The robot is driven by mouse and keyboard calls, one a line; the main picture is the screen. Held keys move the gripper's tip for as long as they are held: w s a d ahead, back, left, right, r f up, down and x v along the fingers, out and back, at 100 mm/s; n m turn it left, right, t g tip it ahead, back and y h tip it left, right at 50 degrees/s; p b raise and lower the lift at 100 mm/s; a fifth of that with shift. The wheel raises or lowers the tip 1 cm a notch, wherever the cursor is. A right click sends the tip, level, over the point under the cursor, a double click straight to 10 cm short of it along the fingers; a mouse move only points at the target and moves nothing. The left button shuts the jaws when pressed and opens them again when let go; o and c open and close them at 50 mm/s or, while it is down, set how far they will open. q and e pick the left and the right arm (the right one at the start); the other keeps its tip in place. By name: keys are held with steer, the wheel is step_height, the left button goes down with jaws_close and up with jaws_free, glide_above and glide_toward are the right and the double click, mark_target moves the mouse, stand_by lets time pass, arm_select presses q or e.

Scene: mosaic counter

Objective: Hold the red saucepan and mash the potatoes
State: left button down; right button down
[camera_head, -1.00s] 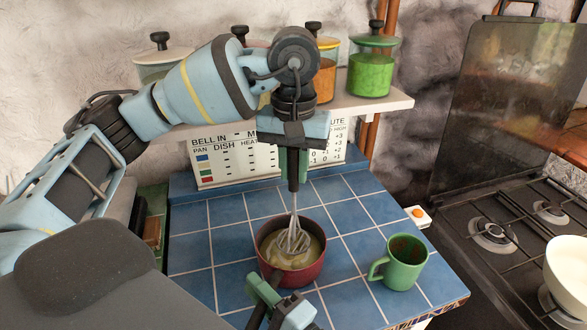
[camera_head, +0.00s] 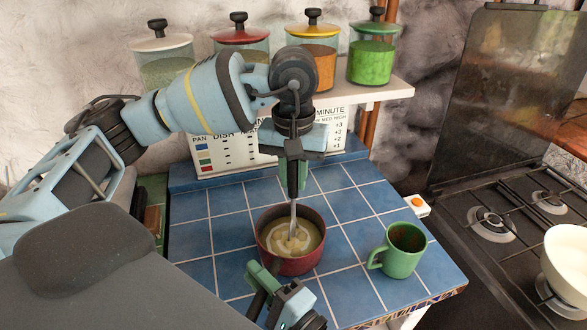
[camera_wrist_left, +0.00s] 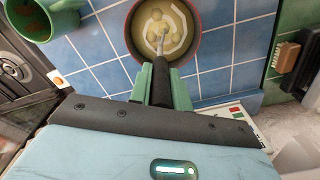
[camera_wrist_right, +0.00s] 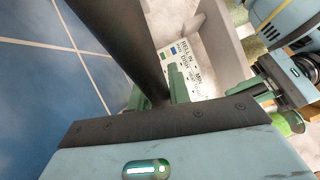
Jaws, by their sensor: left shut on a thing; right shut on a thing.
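The red saucepan (camera_head: 290,267) stands on the blue tiled counter, with pale yellow potato mash in it. In the left wrist view lumps of potato (camera_wrist_left: 165,18) show in the saucepan (camera_wrist_left: 131,32). My left gripper (camera_head: 292,180) is above the saucepan, shut on the upright masher's dark handle (camera_wrist_left: 160,82). The masher's metal shaft (camera_head: 293,212) runs down into the pan, and its wavy wire head is down among the potatoes. My right gripper (camera_head: 270,287) is at the pan's near side, shut on its dark handle (camera_wrist_right: 120,35), mostly hidden in the head view.
A green mug (camera_head: 404,254) stands right of the saucepan. A small white box with an orange button (camera_head: 416,204) is at the counter's right edge. The stove (camera_head: 500,215) is further right. Jars line the shelf (camera_head: 385,92) behind. Bare tiles (camera_head: 230,238) lie left of the pan.

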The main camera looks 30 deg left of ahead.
arm_select(q)
steer(key=shift+r, duration=2.3)
steer(key=shift+s+a, duration=0.15)
steer(key=shift+s, duration=0.4)
steer(key=shift+s+a, duration=0.15)
steer(key=shift+s, duration=0.4)
steer(key=shift+f, duration=0.15)
